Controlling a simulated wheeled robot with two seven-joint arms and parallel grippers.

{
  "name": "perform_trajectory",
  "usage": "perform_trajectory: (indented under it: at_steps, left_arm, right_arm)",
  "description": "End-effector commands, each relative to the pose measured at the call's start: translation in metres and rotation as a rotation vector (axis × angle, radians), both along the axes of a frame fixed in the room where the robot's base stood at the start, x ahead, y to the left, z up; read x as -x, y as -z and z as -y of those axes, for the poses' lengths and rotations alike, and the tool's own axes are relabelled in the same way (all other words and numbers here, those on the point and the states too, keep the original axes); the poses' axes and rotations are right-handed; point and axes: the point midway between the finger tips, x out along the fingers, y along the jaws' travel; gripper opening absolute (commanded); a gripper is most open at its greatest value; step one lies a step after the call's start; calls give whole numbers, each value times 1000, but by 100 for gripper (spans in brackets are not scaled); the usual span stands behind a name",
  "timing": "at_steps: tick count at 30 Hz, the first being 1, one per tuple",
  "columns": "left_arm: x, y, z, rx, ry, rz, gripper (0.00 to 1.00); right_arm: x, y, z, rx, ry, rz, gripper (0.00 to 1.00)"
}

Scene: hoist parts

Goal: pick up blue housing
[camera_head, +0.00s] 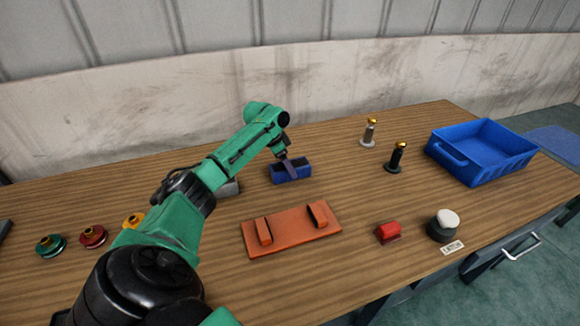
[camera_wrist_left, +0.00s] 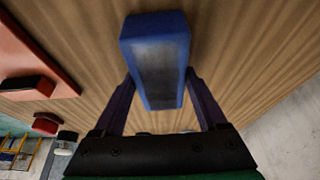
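The blue housing (camera_head: 291,173) is an open-topped box with a dark inside, at the middle back of the wooden table. My left gripper (camera_head: 288,160) is down at it from above. In the left wrist view the blue housing (camera_wrist_left: 155,50) lies between the two fingers of my left gripper (camera_wrist_left: 159,80), one along each side. The fingertips come up to its side edges and are partly hidden; whether they press on it I cannot tell. The housing appears to sit at table level. My right gripper is not in view.
An orange plate (camera_head: 290,236) with two upright blocks lies in front of the housing. A blue bin (camera_head: 487,150), two posts (camera_head: 396,157), a red block (camera_head: 388,232) and a white-topped button (camera_head: 443,226) stand to the right. Small coloured round parts (camera_head: 93,236) lie at left.

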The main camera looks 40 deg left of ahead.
Motion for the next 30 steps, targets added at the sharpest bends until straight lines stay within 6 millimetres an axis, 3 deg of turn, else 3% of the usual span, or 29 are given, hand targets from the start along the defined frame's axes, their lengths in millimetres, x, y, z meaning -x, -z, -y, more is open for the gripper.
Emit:
perform_trajectory:
  at_steps: [2, 11, 16, 20, 27, 30]
  left_arm:
    - [0, -1, 0, 0, 0, 2, 0]
    - [-1, -5, 0, 0, -1, 6, 0]
    - [-2, -23, -1, -1, 0, 10, 0]
    - [-2, -56, -1, -1, 0, 12, 0]
    - [-2, -145, 0, 2, -1, 13, 0]
    - [-2, -173, 0, 3, 0, 10, 0]
  right_arm:
    - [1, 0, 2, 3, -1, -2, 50]
    - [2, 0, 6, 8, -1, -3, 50]
    - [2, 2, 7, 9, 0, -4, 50]
    - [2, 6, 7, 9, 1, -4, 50]
    - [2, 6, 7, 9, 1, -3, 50]
    - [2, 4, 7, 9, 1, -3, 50]
